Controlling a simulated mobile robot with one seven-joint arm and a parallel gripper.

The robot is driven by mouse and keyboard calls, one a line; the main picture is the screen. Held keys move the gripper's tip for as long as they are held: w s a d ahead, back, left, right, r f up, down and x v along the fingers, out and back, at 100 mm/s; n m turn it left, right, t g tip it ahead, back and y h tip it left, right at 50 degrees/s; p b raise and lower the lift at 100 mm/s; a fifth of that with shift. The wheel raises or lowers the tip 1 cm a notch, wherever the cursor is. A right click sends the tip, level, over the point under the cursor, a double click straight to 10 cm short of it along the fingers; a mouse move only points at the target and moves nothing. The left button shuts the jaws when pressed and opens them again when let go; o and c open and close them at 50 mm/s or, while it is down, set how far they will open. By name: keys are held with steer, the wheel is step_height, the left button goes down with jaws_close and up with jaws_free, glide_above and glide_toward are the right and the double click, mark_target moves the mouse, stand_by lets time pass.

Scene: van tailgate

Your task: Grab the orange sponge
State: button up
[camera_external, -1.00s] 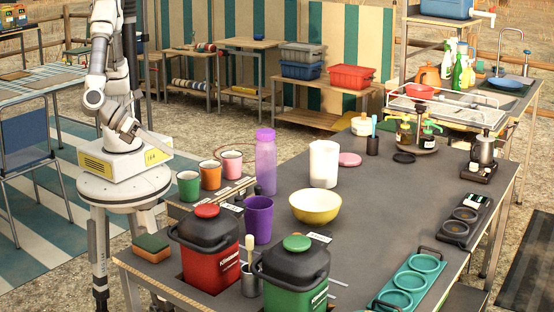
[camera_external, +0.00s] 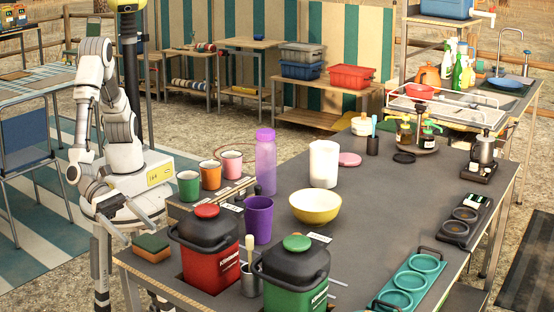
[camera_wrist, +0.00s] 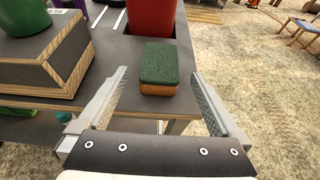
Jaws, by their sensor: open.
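The orange sponge (camera_external: 151,248) has a green top layer and lies flat on the near left corner of the dark table. In the wrist view the sponge (camera_wrist: 158,68) lies ahead of my gripper (camera_wrist: 163,88), between the lines of its two fingers but beyond or near their tips. The fingers are wide apart and hold nothing. In the external view my gripper (camera_external: 122,239) is low, just left of the sponge at the table's corner. Whether a finger touches the sponge cannot be told.
A red lidded canister (camera_external: 208,262) stands right beside the sponge, with a green canister (camera_external: 292,275) farther right. A wooden-edged riser (camera_wrist: 42,65) holding cups (camera_external: 188,185) stands on the other side. Open ground lies past the table edge.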

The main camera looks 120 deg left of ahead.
mark_target(144, 238)
steer(key=shift+b+x, duration=0.65)
steer(key=shift+x, duration=2.75)
steer(key=c, duration=1.3)
